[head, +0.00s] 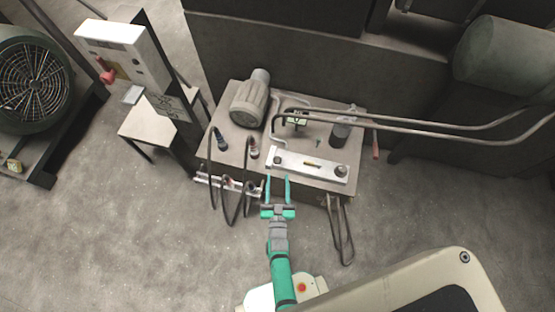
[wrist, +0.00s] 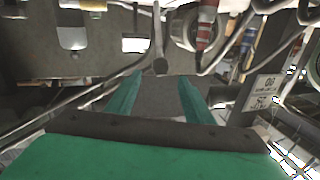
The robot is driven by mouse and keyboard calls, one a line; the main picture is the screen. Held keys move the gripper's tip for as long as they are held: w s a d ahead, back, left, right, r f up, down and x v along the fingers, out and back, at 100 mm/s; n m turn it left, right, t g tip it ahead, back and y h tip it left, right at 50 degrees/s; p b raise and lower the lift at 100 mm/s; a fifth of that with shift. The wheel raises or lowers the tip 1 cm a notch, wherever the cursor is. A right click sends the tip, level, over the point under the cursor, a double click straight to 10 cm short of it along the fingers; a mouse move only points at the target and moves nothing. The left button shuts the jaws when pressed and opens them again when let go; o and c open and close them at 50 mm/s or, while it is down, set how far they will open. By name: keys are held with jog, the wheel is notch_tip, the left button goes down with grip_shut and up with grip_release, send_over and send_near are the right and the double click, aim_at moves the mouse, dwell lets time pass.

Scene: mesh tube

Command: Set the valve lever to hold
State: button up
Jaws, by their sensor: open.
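My gripper (head: 278,180) is open, its two green fingers apart and pointing at the front of the hydraulic unit (head: 230,105). In the wrist view, a thin grey rod with a dark rounded end (wrist: 160,65) shows between and just beyond the gripper's fingertips (wrist: 162,76). It looks like the valve lever, but I cannot be sure. The fingers do not visibly touch it. In the head view the lever is too small to pick out near the silver block (head: 325,170). No hold marking is readable.
A red-handled part (head: 375,146) sticks out at the unit's right side. Black hoses (head: 240,205) hang at the front left, and a bent loop (head: 343,235) hangs at the front right. A control box (head: 120,50) stands at left.

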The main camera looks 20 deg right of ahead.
aim_at(277, 159)
jog(key=x, duration=0.9)
jog(key=shift+w+d, duration=0.1)
jog(key=shift+w, duration=0.3)
grip_shut()
jog(key=shift+w, duration=0.1)
